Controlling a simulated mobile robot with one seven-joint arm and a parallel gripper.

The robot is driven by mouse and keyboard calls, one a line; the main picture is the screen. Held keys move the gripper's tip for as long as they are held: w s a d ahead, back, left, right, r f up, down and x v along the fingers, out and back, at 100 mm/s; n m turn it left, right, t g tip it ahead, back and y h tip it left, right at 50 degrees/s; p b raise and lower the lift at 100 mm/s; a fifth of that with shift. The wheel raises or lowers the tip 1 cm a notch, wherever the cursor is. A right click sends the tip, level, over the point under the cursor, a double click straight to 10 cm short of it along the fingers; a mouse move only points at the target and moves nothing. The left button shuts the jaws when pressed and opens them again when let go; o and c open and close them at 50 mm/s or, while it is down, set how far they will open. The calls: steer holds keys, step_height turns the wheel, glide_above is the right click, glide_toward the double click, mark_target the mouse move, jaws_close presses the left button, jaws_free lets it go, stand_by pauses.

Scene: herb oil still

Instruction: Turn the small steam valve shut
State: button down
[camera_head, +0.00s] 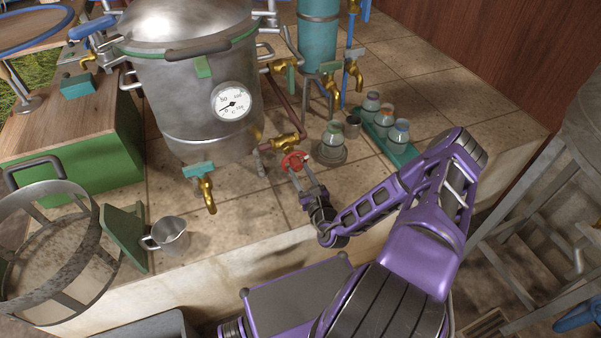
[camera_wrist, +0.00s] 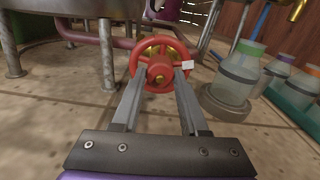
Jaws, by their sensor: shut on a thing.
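The small steam valve has a red handwheel (camera_head: 294,161) on a brass body (camera_head: 285,143), low at the right of the steel still pot (camera_head: 190,85). In the wrist view the red handwheel (camera_wrist: 161,66) faces me, with a small white mark on the right of its rim. My gripper (camera_head: 302,177) reaches the wheel from the front. In the wrist view its two fingers (camera_wrist: 160,82) meet the wheel at its lower left and lower right and are shut on it. How far the valve is turned cannot be told.
A glass jar on a round base (camera_head: 332,145) stands close right of the wheel. A teal tray (camera_head: 400,150) with several bottles lies beyond it. A metal cup (camera_head: 171,236) stands at the left. A brass tap (camera_head: 207,192) hangs under the pot. Tiles before the valve are clear.

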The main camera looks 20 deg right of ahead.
steer(key=m+p, duration=0.2)
steer(key=m, duration=0.3)
steer(key=m+p, duration=0.1)
steer(key=m, duration=0.5)
steer(key=shift+p, duration=0.35)
steer(key=m, duration=0.5)
steer(key=shift+a, duration=0.1)
steer(key=m, duration=0.6)
stand_by(0.4)
steer(key=shift+c, duration=2.2)
jaws_free()
